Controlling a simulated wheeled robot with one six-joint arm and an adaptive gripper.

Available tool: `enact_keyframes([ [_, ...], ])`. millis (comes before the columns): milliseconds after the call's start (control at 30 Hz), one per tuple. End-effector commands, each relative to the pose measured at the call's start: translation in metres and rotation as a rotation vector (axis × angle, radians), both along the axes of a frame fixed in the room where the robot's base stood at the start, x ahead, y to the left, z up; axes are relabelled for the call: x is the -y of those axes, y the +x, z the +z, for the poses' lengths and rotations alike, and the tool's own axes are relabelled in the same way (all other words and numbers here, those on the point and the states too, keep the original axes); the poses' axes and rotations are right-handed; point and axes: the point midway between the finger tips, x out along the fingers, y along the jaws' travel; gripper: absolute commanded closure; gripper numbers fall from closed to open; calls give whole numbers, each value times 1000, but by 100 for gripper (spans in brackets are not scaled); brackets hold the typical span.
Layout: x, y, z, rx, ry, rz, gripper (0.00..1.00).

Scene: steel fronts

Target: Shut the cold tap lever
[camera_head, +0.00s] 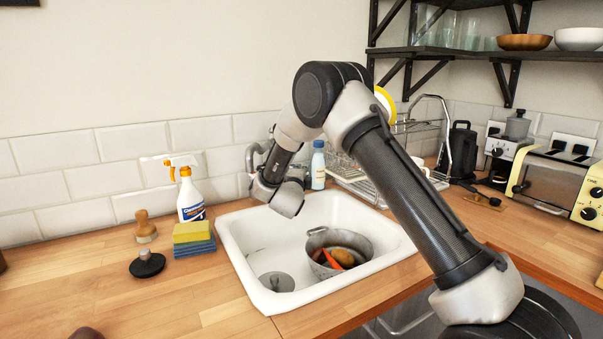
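A grey curved piece of the tap (251,157) shows at the back left of the white sink, close against the wall tiles. The rest of the tap, including the cold lever, is hidden behind my arm, so I cannot tell how the lever stands. My arm reaches over the sink from the right, and its wrist end is in front of the tap. My gripper (264,188) is mostly hidden by the wrist. I cannot see its fingertips or whether they touch the tap.
The sink (238,258) holds a metal pot (326,263) with vegetables. A spray bottle (190,197), sponges (194,239) and a brush (145,229) stand left. A blue-white bottle (318,167) and a dish rack (370,187) are behind and right. Front-left counter is mostly clear.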

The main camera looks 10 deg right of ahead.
Motion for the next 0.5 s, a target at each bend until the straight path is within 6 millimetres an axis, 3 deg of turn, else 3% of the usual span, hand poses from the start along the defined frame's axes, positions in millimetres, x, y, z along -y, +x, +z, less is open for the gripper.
enact_keyframes([
  [333, 0, -1, 0, 0, 0, 1, 79],
  [500, -7, -17, 1, 0, -1, 2, 79],
])
